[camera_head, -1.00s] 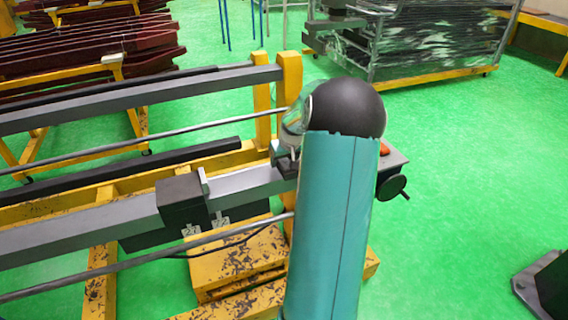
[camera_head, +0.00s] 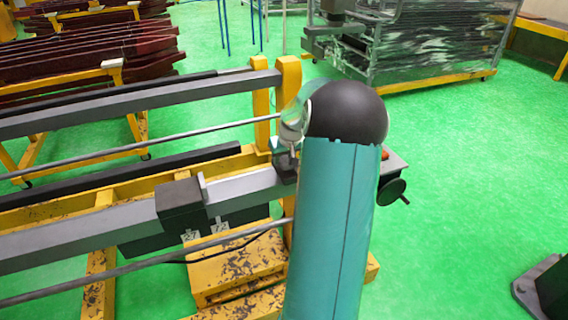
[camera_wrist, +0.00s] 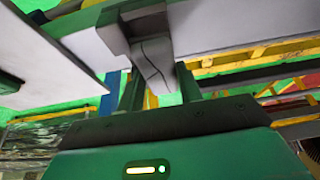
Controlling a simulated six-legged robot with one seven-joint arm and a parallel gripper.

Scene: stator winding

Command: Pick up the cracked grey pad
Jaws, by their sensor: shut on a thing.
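The cracked grey pad (camera_wrist: 153,64) shows in the wrist view as a light grey piece with a thin dark line down its face. My gripper (camera_wrist: 160,88) has its two dark green fingers on either side of the pad and is shut on it. The pad's upper end meets or overlaps a darker grey block (camera_wrist: 143,22); I cannot tell whether they touch. In the head view my teal arm link hides the gripper and the pad.
A long grey bar (camera_head: 72,237) on a yellow frame (camera_head: 290,95) lies left of my arm, with a dark grey block (camera_head: 180,197) on it. A thin rod (camera_head: 140,267) runs in front. A wrapped rack (camera_head: 430,45) stands behind. Green floor (camera_head: 470,170) at right is mostly clear.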

